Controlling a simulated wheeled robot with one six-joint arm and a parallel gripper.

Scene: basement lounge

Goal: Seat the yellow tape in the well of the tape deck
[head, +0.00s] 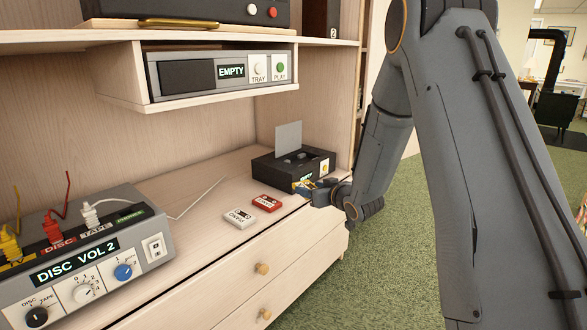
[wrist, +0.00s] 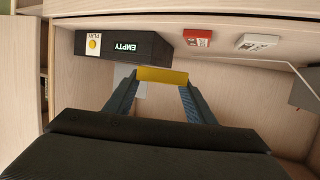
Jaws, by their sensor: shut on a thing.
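The tape deck (head: 262,170) is a black box on the cabinet top with its grey lid (head: 288,137) standing up and an open well on top. In the wrist view the deck (wrist: 150,47) shows an EMPTY display and a PLAY button. My gripper (head: 309,187) is at the deck's front side. It is shut on the yellow tape (wrist: 162,76), held across both fingertips. In the head view only a little of the tape shows; fingers hide the rest. The tape is outside the well, and I cannot tell its exact gap from the deck.
A red tape (head: 267,203) and a white tape (head: 239,218) lie left of my gripper. A grey switch box (head: 150,250) with cables stands at the left. A shelf player (head: 200,74) reading EMPTY is above. The cabinet's front edge lies close to my gripper.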

